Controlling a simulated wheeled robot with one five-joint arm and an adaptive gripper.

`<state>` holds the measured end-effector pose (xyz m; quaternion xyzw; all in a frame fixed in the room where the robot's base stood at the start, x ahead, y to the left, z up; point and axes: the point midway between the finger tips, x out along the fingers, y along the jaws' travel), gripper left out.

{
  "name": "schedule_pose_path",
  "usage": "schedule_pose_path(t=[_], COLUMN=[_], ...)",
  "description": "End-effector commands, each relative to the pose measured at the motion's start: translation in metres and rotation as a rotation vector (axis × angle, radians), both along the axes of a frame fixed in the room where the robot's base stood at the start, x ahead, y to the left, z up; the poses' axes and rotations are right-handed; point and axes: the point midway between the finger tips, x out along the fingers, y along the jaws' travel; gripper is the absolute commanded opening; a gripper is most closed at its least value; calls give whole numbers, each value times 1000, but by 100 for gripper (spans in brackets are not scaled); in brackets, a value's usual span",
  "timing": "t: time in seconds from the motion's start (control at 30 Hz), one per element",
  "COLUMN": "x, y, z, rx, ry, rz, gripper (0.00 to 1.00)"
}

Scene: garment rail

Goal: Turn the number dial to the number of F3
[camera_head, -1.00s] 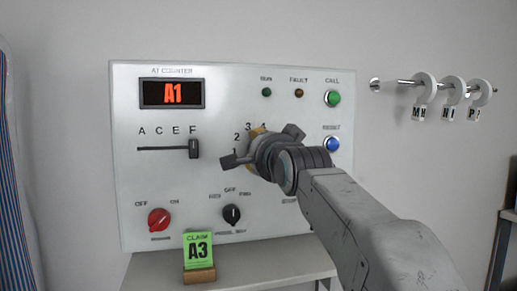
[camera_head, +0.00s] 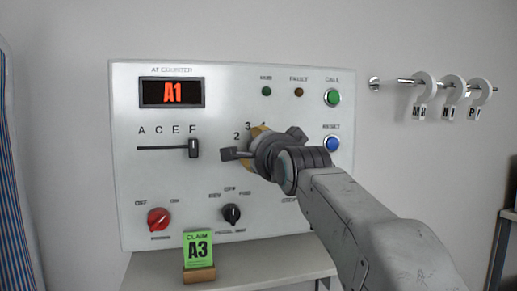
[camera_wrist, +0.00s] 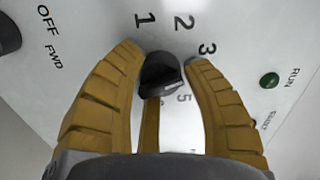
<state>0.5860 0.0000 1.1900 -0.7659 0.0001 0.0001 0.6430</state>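The number dial's dark knob (camera_wrist: 160,72) sits between the yellow fingers of my gripper (camera_wrist: 165,62) in the wrist view. The fingers stand close around it; I cannot tell whether they press on it. My gripper (camera_head: 262,150) hides the dial in the head view. The red display (camera_head: 171,94) reads A1. The letter slider (camera_head: 194,148) stands at F. The green claim card (camera_head: 198,247) reads A3, not F3.
On the panel (camera_head: 225,185) are a red knob (camera_head: 158,219), a black knob (camera_head: 232,214), a green button (camera_head: 332,97) and a blue button (camera_head: 333,143). A wall rail (camera_head: 400,81) with tagged rings is at right. A shelf (camera_head: 245,260) lies below.

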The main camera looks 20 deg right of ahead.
Motion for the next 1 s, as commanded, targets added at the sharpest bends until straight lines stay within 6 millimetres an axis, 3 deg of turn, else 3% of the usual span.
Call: schedule_pose_path(t=[0.2,0.57,0.77,1.0], x=[0,-4,-25,-64], y=[0,0,0,0], z=[0,0,1,1], rx=[0,-1,-1,-1], ry=[0,0,-1,-2], rz=[0,0,0,0], gripper=[63,64,64,64])
